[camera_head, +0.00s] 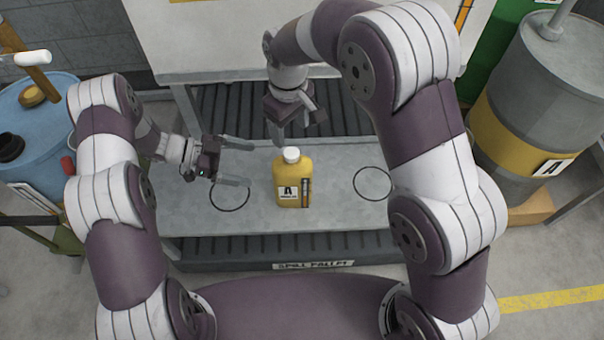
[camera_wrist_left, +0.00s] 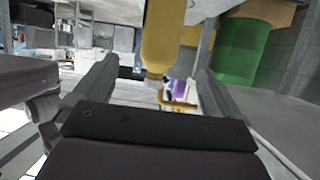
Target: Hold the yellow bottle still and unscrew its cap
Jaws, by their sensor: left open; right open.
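The yellow bottle (camera_head: 293,187) stands upright near the middle of the grey bench, with a white cap (camera_head: 291,155) on top and a label marked A on its front. My left gripper (camera_head: 242,163) is open to the left of the bottle, its fingers pointing toward it and apart from it. In the left wrist view the bottle (camera_wrist_left: 163,38) shows ahead, between the directions of the two open fingers (camera_wrist_left: 148,85). My right gripper (camera_head: 292,128) is above and behind the bottle, pointing down, close to the cap; whether it touches the cap is hard to tell.
The grey bench (camera_head: 330,215) has black circles drawn left (camera_head: 230,196) and right (camera_head: 373,184) of the bottle. A spill pallet (camera_head: 312,265) lies below. A blue drum (camera_head: 35,120) stands left and a grey and yellow drum (camera_head: 525,110) right. The bench around the bottle is clear.

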